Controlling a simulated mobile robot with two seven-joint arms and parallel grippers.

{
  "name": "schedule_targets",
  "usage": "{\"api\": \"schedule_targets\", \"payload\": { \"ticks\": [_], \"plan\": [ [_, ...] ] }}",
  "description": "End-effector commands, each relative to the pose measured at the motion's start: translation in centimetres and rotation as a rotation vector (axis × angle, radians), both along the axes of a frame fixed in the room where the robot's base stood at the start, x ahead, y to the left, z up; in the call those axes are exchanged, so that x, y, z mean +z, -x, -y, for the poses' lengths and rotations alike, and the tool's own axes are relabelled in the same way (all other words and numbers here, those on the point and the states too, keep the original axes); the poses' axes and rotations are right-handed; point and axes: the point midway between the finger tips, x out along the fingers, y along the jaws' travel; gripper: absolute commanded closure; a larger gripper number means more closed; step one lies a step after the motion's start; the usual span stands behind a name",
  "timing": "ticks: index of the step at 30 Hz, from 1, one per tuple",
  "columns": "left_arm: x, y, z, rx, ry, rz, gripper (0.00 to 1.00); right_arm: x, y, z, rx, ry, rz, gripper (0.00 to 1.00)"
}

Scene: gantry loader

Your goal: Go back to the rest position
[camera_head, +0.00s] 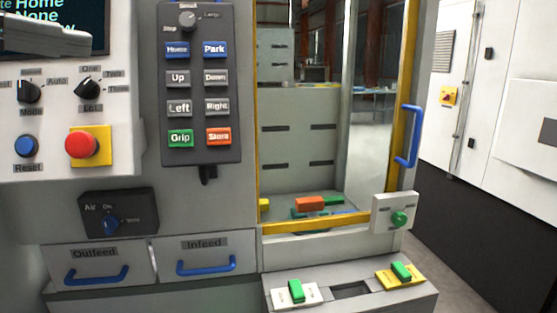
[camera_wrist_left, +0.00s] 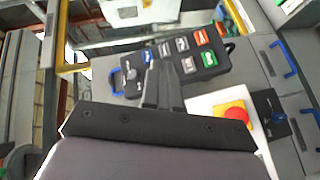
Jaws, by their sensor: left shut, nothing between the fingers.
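My left gripper (camera_head: 86,43) reaches in from the left edge in the head view, in front of the dark display screen (camera_head: 85,18). It is shut and empty. In the left wrist view its closed fingers (camera_wrist_left: 157,62) point toward the button pendant (camera_wrist_left: 180,58), which hangs on the machine front. The same pendant (camera_head: 200,152) shows in the head view, right of the gripper and apart from it. My right gripper is not in view.
Below my left gripper are a mode knob (camera_head: 28,92) and a red emergency button (camera_head: 82,145). The outfeed drawer (camera_head: 98,265) and infeed drawer (camera_head: 205,243) look shut. A yellow-framed door with a blue handle (camera_head: 408,135) stands right.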

Motion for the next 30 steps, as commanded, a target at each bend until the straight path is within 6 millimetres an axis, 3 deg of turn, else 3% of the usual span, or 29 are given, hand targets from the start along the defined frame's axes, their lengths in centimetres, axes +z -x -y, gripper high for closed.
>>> {"api": "schedule_targets", "payload": {
  "ticks": [9,15,23,30],
  "plan": [
    [-7.2,-1.9,7.3,-0.300,0.470,-0.504,1.00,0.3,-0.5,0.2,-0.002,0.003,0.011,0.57],
    [-11.0,-2.8,9.9,-0.434,0.856,-0.902,1.00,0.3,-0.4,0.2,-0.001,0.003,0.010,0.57],
    [-16.4,-5.0,10.3,-0.513,1.414,-1.436,1.00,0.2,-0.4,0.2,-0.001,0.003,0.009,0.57],
    [-24.2,-7.6,8.4,-0.493,2.003,-1.896,1.00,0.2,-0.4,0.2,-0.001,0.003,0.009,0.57]
  ]
}}
